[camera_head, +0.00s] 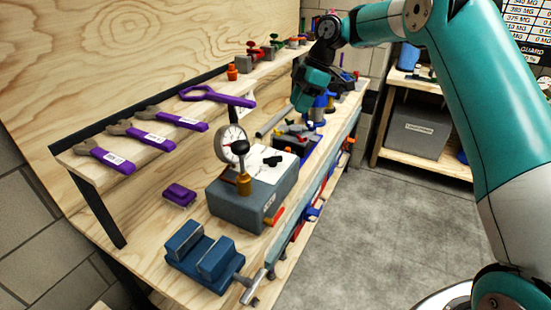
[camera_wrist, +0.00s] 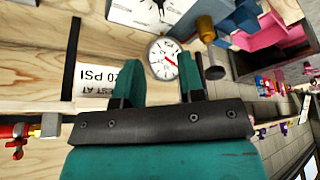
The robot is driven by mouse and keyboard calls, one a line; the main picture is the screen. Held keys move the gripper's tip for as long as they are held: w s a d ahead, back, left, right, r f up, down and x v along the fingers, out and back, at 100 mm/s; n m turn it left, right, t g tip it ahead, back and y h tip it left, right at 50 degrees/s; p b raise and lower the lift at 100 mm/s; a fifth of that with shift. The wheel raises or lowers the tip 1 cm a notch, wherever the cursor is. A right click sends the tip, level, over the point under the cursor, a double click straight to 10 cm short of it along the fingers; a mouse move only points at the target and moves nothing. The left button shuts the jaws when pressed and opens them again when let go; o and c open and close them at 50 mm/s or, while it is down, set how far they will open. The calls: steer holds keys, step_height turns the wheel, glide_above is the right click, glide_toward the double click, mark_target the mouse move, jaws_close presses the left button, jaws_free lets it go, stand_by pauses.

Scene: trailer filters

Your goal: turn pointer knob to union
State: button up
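A grey box (camera_head: 232,205) stands on the workbench with a white plate (camera_head: 262,181) on top. A black pointer knob (camera_head: 272,160) sits on the plate; its labels are too small to read in the head view. A round white gauge (camera_head: 232,143) and a brass fitting (camera_head: 244,184) are at the box's left side. My gripper (camera_head: 306,100) is above the bench, beyond and apart from the box. In the wrist view my gripper (camera_wrist: 160,72) is open and empty, with the gauge (camera_wrist: 163,58) showing between its fingers. The white plate (camera_wrist: 148,14) is cut by the top edge there.
A blue vise (camera_head: 203,257) stands at the bench's near end, with a purple block (camera_head: 179,195) behind it. Purple-handled wrenches (camera_head: 158,133) lie on the raised shelf. Other tools and fittings crowd the far bench. The floor (camera_head: 345,230) to the right is clear.

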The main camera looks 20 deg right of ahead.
mark_target(273, 160)
steer(key=p+x, duration=0.1)
steer(key=x, duration=1.6)
steer(key=shift+f, duration=0.2)
steer(key=shift+c, duration=0.2)
jaws_close()
